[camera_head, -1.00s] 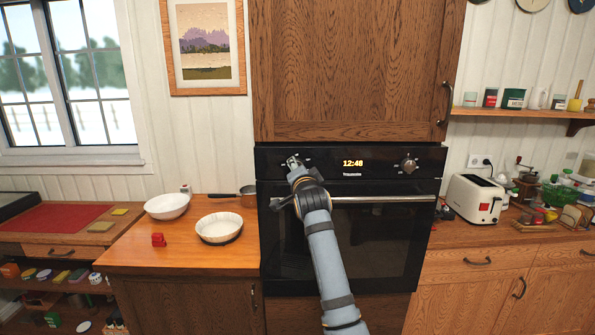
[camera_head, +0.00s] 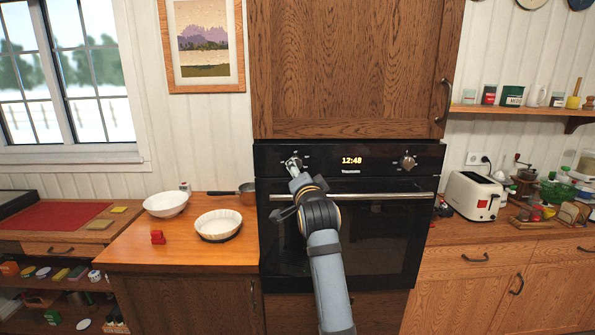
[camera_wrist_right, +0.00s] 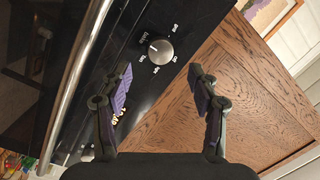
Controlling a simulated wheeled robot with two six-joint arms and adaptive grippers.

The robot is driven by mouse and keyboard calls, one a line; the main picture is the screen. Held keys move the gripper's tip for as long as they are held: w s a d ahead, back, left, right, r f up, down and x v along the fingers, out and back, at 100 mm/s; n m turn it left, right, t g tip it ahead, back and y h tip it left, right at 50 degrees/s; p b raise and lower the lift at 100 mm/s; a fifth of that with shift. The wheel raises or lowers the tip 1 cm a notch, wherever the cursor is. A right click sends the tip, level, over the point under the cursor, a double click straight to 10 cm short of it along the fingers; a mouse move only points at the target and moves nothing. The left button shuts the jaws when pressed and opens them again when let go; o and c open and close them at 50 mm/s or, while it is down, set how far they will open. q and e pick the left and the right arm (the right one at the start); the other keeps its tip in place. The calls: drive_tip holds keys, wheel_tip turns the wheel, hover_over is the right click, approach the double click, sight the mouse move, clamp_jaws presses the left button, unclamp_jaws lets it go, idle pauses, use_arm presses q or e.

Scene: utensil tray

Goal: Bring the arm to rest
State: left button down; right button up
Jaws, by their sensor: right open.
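My right gripper (camera_head: 293,165) is in front of the left end of the black oven's control panel (camera_head: 325,172). In the right wrist view my right gripper (camera_wrist_right: 163,75) is open, with nothing between its fingers. A round silver oven knob (camera_wrist_right: 160,50) shows ahead of the gap between the fingertips, apart from them as far as I can see. My left gripper is in neither view.
The oven handle (camera_head: 375,196) runs across below the panel. A second knob (camera_head: 407,161) is right of the clock. A white bowl (camera_head: 166,204), a pie dish (camera_head: 218,225) and a saucepan (camera_head: 247,192) stand on the left counter. A toaster (camera_head: 474,196) is at right.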

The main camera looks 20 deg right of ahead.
drive_tip(key=shift+s, duration=0.45)
drive_tip(key=shift+f, duration=0.1)
